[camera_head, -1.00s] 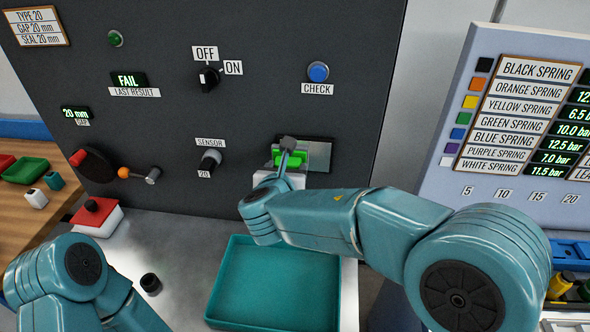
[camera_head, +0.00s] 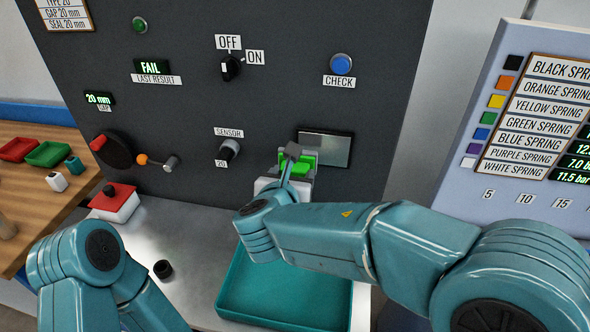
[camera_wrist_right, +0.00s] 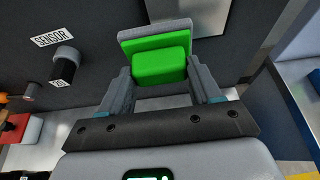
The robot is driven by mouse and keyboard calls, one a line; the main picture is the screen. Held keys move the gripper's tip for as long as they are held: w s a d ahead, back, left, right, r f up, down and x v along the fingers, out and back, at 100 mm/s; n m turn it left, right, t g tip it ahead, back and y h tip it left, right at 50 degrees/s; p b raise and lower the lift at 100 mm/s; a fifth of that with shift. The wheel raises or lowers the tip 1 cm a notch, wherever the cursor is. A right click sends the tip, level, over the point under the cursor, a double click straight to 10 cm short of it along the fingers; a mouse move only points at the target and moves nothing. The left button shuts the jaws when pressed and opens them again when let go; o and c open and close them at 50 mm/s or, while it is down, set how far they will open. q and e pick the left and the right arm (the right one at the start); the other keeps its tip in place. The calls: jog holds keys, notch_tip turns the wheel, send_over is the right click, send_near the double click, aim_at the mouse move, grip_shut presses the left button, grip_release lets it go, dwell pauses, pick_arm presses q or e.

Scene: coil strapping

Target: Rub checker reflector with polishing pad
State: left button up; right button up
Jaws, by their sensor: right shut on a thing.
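The polishing pad (camera_head: 308,164) is a green block with a grey layer at its far side. My right gripper (camera_head: 292,172) is shut on it and holds it in front of the dark panel. In the right wrist view the green pad (camera_wrist_right: 160,66) sits between both fingers of the right gripper (camera_wrist_right: 162,88). The checker reflector (camera_head: 335,150) is a shiny grey plate on the panel. The pad overlaps its lower left part in the head view. In the right wrist view the reflector (camera_wrist_right: 205,15) shows behind the pad; I cannot tell whether they touch. My left gripper is out of view.
A teal tray (camera_head: 235,300) lies below my right arm. A red-topped white box (camera_head: 113,205) and a black cylinder (camera_head: 163,269) stand on the grey bench.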

jog(key=shift+s+a+f, duration=0.15)
jog(key=shift+s, duration=0.2)
jog(key=shift+s, duration=0.15)
jog(key=s, duration=0.1)
jog(key=s+b, duration=0.1)
jog(key=shift+s+a, duration=0.25)
jog(key=shift+s, duration=0.1)
jog(key=shift+s, duration=0.1)
dwell(0.3)
